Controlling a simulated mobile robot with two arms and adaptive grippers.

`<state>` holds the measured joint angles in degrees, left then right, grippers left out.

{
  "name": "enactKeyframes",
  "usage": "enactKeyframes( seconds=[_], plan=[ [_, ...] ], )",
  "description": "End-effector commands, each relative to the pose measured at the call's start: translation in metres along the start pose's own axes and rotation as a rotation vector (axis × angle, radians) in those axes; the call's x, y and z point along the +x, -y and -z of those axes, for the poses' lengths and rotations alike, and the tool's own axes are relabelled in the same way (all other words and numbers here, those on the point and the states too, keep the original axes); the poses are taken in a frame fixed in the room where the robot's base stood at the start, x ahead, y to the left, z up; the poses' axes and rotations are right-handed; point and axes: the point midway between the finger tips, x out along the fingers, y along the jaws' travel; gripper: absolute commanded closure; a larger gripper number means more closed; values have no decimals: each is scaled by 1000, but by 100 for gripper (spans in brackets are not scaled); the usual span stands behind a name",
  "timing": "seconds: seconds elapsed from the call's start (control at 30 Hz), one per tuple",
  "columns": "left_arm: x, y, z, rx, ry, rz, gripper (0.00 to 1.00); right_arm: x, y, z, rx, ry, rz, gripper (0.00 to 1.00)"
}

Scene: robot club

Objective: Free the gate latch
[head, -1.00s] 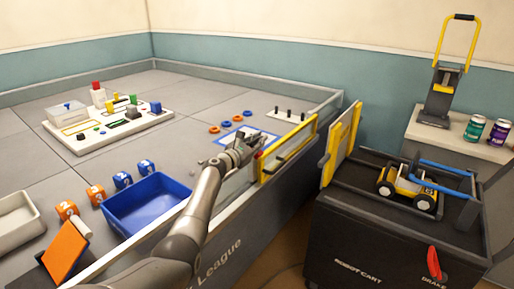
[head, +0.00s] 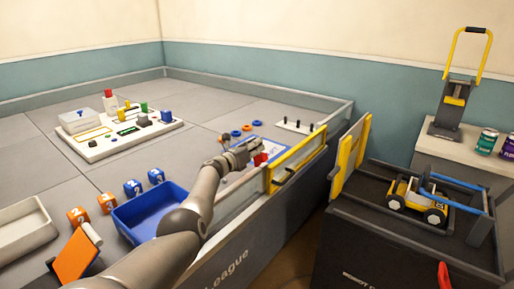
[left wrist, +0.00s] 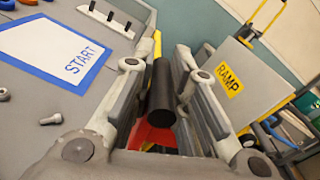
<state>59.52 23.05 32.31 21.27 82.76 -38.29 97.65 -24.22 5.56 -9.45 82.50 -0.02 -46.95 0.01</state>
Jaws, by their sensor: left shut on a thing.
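The gate (head: 299,152) is a yellow-framed panel in the field's front wall. A red latch part (head: 260,159) shows at the gate's left end; it also shows red in the left wrist view (left wrist: 152,135). A black cylinder (left wrist: 161,92) stands above the red part, between the fingers. My left gripper (head: 252,147) is over the latch. In the left wrist view, my left gripper (left wrist: 163,75) is shut on the black cylinder, which looks like the latch's handle. How the latch sits in the gate is hidden. My right gripper is not in view.
A cart (head: 400,262) with a toy vehicle (head: 416,200) and a yellow-edged ramp panel (head: 350,160) stands right of the gate, across a gap. A blue bin (head: 122,222) is left of my arm. The start mat (left wrist: 75,58) and loose bolts (left wrist: 51,118) lie beside the gripper.

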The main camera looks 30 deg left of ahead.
Motion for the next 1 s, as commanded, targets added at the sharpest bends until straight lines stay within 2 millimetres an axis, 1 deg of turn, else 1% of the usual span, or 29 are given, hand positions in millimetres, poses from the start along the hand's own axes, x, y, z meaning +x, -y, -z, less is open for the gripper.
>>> enactKeyframes(
  seconds=[0.03,0.57,0.6,0.73,1.0],
  plan=[
    [1,3,11,-22,-15,10,100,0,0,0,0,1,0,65],
    [1,2,10,-45,-15,9,100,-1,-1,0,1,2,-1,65],
    [1,2,10,-45,-15,9,80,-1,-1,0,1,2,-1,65],
    [0,1,9,-42,-14,7,64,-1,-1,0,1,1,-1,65],
    [0,-1,4,-37,-7,3,63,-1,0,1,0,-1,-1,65]
  ],
)
